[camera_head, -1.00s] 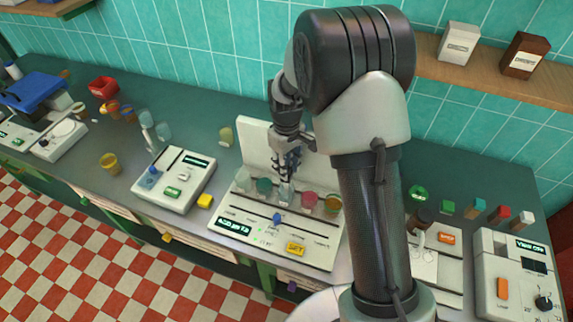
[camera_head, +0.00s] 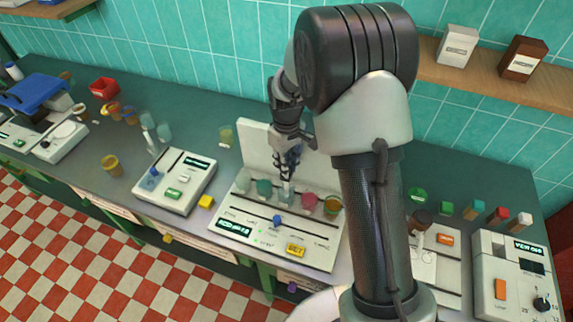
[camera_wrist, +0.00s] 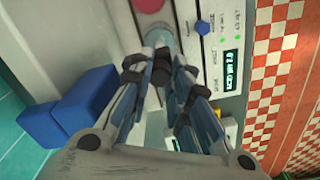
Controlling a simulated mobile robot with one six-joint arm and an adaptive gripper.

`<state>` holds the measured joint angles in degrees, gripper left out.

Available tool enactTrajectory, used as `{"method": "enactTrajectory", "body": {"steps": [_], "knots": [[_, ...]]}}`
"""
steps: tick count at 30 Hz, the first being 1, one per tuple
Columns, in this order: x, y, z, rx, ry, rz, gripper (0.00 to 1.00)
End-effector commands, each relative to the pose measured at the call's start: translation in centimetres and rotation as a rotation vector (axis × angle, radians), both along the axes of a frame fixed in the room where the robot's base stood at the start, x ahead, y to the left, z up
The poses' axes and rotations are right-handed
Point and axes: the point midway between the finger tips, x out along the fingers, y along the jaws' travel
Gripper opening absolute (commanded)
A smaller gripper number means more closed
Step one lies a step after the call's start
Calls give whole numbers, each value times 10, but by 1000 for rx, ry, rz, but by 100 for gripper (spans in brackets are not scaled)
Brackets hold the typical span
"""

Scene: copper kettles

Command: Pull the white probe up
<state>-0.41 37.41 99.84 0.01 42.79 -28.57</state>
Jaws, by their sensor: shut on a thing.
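My gripper (camera_head: 288,176) points down over the row of small cups on the white bench meter (camera_head: 262,237), at the clear grey cup (camera_head: 286,197) in the middle of the row. The gripper is shut on the probe, whose body is mostly hidden by the fingers. In the wrist view a dark round end (camera_wrist: 161,73) shows between the fingers, in line with a pale blue-grey cup (camera_wrist: 158,37) beyond. I cannot tell how deep the probe's tip sits in the cup.
A teal cup (camera_head: 264,187) stands left of the gripper, a pink cup (camera_head: 309,203) and an amber cup (camera_head: 332,206) right. The meter's white back panel (camera_head: 256,145) rises behind. A blue knob (camera_head: 277,220) and yellow button (camera_head: 295,250) are in front. A blue block (camera_wrist: 75,105) shows in the wrist view.

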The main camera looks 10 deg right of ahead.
Motion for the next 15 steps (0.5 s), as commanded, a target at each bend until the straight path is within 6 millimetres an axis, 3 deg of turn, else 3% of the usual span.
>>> {"method": "enactTrajectory", "body": {"steps": [1,7,15], "knots": [[1,0,16,0,-4,0,0],[1,0,55,0,-4,0,0],[1,0,57,0,-2,0,0]]}}
